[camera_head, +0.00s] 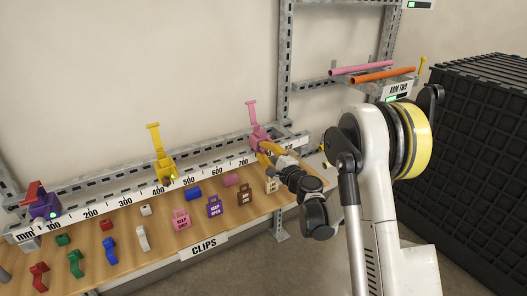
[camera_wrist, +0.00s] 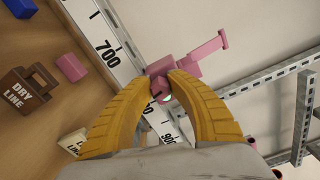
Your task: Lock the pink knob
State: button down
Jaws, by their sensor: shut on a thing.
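The pink knob device (camera_head: 257,133) is mounted on the ruler rail near the right end, past the 700 mark, with its pink lever standing up. My gripper (camera_head: 268,151) is at its lower front. In the wrist view the yellow fingers (camera_wrist: 165,88) meet at the pink body (camera_wrist: 160,72) and are shut on a pink part of it. A small green light shows between the fingertips. The pink lever (camera_wrist: 208,45) extends up and to the right, beyond the fingers. The gripped part is mostly hidden by the fingertips.
A yellow device (camera_head: 164,168) and a purple one with a red lever (camera_head: 45,207) sit farther left on the rail. Several clips and tags, including a brown tag (camera_head: 243,193), lie on the wooden table (camera_head: 160,233). Pink and orange pipes (camera_head: 370,74) lie on a rack behind my arm.

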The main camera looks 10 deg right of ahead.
jog(key=c, duration=1.3)
grip_release()
jog(key=shift+o, duration=0.2)
jog(key=shift+s, duration=0.1)
jog(key=v, duration=0.7)
jog(key=shift+s, duration=0.15)
